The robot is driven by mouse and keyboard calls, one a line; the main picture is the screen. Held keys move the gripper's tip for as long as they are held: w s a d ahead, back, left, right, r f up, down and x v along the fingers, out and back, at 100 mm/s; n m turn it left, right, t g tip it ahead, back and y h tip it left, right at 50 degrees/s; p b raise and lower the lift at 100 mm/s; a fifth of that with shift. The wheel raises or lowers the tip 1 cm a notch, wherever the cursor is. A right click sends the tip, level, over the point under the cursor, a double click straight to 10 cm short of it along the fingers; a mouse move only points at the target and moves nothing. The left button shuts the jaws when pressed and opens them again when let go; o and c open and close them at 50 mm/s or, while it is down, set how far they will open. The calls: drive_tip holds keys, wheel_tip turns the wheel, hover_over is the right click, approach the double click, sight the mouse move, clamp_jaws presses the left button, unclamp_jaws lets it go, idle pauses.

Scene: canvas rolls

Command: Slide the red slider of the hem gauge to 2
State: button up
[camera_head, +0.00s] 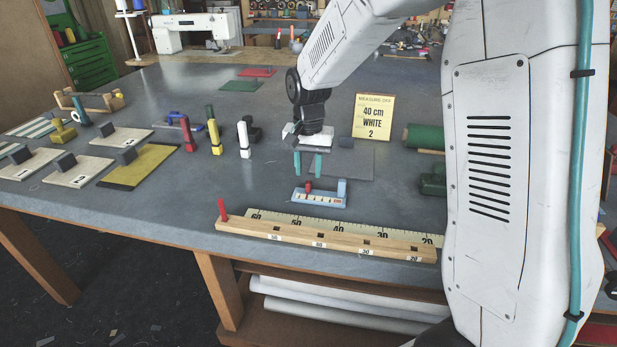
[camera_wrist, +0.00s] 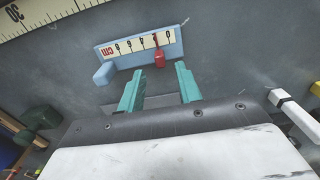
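The hem gauge (camera_head: 322,198) is a pale blue strip with a white scale, lying on the grey table below my gripper in the head view. It also shows in the wrist view (camera_wrist: 111,68), with the scale upside down, cm at left and 0 at right. The red slider (camera_wrist: 159,60) has its narrow end on the scale between 4 and 0, about where the 2 would be; that digit is hard to make out. The slider also shows in the head view (camera_head: 308,187). My gripper (camera_head: 308,164) is open, teal fingers apart and empty. In the wrist view its fingertips (camera_wrist: 160,70) flank the slider's line, without visible contact.
A wooden ruler rail (camera_head: 330,238) with a red peg lies at the table's front edge. A yellow sign (camera_head: 373,117) stands behind. Red, yellow and white upright markers (camera_head: 214,131) stand left. A green roll (camera_head: 424,138) and a dark green object (camera_head: 433,180) are at right.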

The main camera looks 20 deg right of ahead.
sight(310, 183)
drive_tip(key=shift+r, duration=1.9)
drive_tip(key=shift+s+f+n, duration=0.2)
drive_tip(key=shift+s+n, duration=0.15)
drive_tip(key=shift+n, duration=0.05)
drive_tip(key=s+r+n, duration=0.3)
drive_tip(key=s+r, duration=0.1)
drive_tip(key=s, duration=1.2)
drive_tip(key=s+d+r+n+t, duration=0.1)
drive_tip(key=s+r+n, duration=0.2)
drive_tip(key=s, duration=1.3)
wheel_tip(310, 183, up, 2)
drive_tip(key=shift+d+r, duration=0.15)
drive_tip(key=shift+d, duration=0.05)
drive_tip(key=shift+s, duration=0.1)
